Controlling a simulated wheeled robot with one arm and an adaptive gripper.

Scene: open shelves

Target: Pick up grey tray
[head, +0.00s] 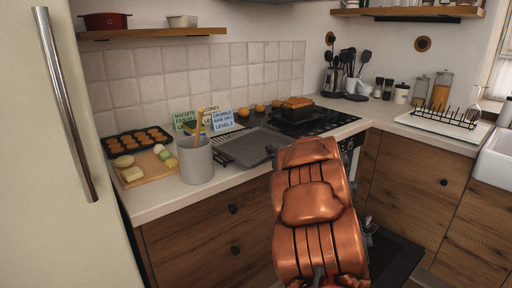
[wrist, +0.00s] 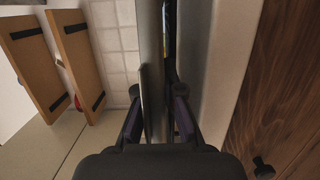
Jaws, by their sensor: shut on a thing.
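The grey tray (head: 245,147) is a flat, dark grey sheet at the counter's front edge in the head view, just left of the stove. In the wrist view the tray (wrist: 152,75) shows nearly edge-on as a thin grey strip between my fingers. My gripper (wrist: 160,118) is shut on the tray's edge, one finger on each side. In the head view my copper-coloured arm hides the gripper and the tray's right end. I cannot tell whether the tray touches the counter.
A grey utensil crock (head: 196,160) stands left of the tray, with a wooden board (head: 145,170) and a dark muffin tin (head: 137,142) beyond it. Recipe cards (head: 203,121) stand behind. The stove (head: 322,122) bears a pan. A fridge (head: 75,150) bounds the left.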

